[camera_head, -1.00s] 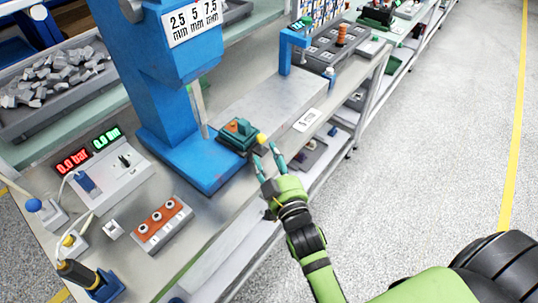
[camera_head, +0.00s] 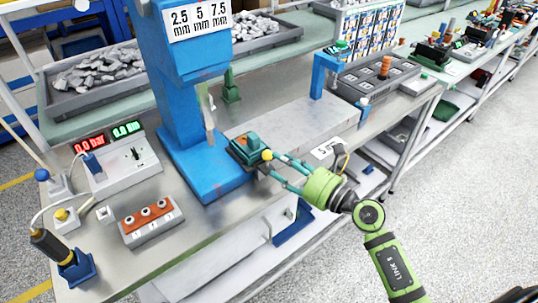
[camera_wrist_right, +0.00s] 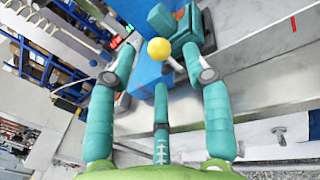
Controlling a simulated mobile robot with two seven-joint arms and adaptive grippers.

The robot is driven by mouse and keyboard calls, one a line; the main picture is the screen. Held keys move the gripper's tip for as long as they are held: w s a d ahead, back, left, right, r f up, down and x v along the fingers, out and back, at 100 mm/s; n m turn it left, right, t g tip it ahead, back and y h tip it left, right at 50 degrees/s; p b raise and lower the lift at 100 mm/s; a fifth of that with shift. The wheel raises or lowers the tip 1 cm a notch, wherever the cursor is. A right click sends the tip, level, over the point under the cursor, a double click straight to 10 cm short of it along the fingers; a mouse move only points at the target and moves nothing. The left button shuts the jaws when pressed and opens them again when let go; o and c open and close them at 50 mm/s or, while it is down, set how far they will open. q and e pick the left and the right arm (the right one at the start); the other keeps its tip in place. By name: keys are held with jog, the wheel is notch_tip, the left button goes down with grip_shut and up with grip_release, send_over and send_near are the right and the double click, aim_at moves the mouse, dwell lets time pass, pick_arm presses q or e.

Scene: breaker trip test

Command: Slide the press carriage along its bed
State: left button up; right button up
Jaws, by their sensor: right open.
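The press carriage (camera_head: 247,149) is a dark green block with an orange part and a yellow ball knob (camera_head: 267,155). It sits at the foot of the blue press (camera_head: 178,75), at the left end of the flat grey bed (camera_head: 300,118). My right gripper (camera_head: 274,166) is at the knob, on the front side of the carriage. In the right wrist view the knob (camera_wrist_right: 159,49) lies between the spread teal fingers (camera_wrist_right: 158,65), near their tips. I see no finger closed on it; contact is unclear. My left gripper is not in view.
A control box (camera_head: 118,165) with red and green displays and an orange-topped block (camera_head: 150,222) stand left of the press. A blue bracket (camera_head: 322,75) rises at the bed's far end, near a grey tray (camera_head: 385,80). The bench's front edge runs below the gripper.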

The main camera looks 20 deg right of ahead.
aim_at(267, 155)
jog(key=shift+p+x, duration=0.45)
jog(key=shift+x, duration=2.25)
jog(key=shift+r, duration=0.1)
grip_shut()
